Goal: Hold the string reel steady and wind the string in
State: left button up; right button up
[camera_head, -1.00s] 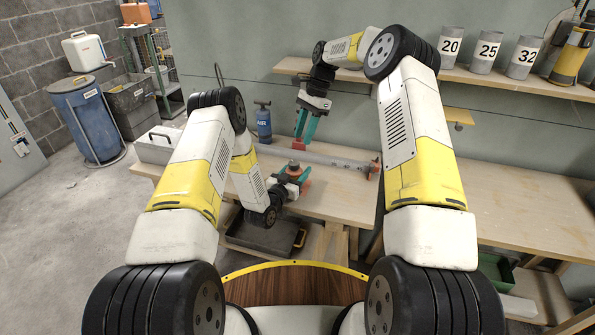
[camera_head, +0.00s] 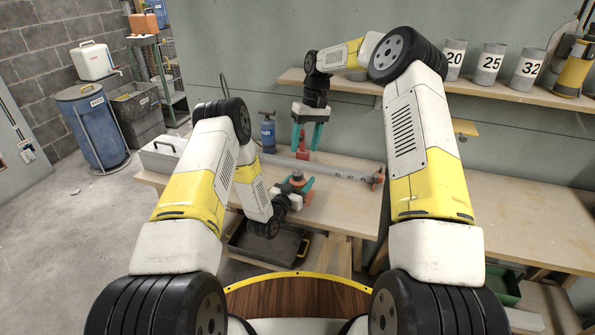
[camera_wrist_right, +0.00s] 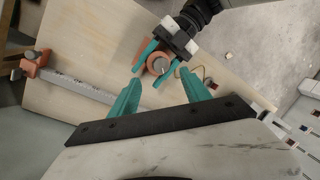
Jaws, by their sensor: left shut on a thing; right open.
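The string reel (camera_wrist_right: 147,47) is a small orange round thing with a grey hub (camera_wrist_right: 160,65) on top, low over the bench's front part. It also shows in the head view (camera_head: 297,180), partly hidden. My left gripper (camera_head: 303,187) is shut on the reel, its teal fingers on either side in the right wrist view (camera_wrist_right: 158,62). My right gripper (camera_head: 306,149) is open and empty, fingers pointing down, above and behind the reel. In its wrist view, the open fingertips (camera_wrist_right: 162,88) frame the reel from a distance. A thin line beside the reel may be string.
A shelf (camera_head: 515,93) with numbered cups is above. The bench's right part is clear.

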aim_at(298, 173)
jog(key=f+n, duration=0.3)
jog(key=n, duration=0.6)
jog(key=s+a+f+n+t+h, duration=0.1)
jog(key=f+n, duration=0.2)
jog(key=n, duration=0.7)
jog(key=a+f+n+h, duration=0.1)
jog(key=f+n, duration=0.2)
jog(key=n, duration=0.7)
jog(key=shift+s+a+f+t, duration=0.15)
jog(key=shift+a+f+t, duration=0.05)
jog(key=shift+f+t, duration=0.2)
jog(key=shift+c, duration=0.3)
grip_shut()
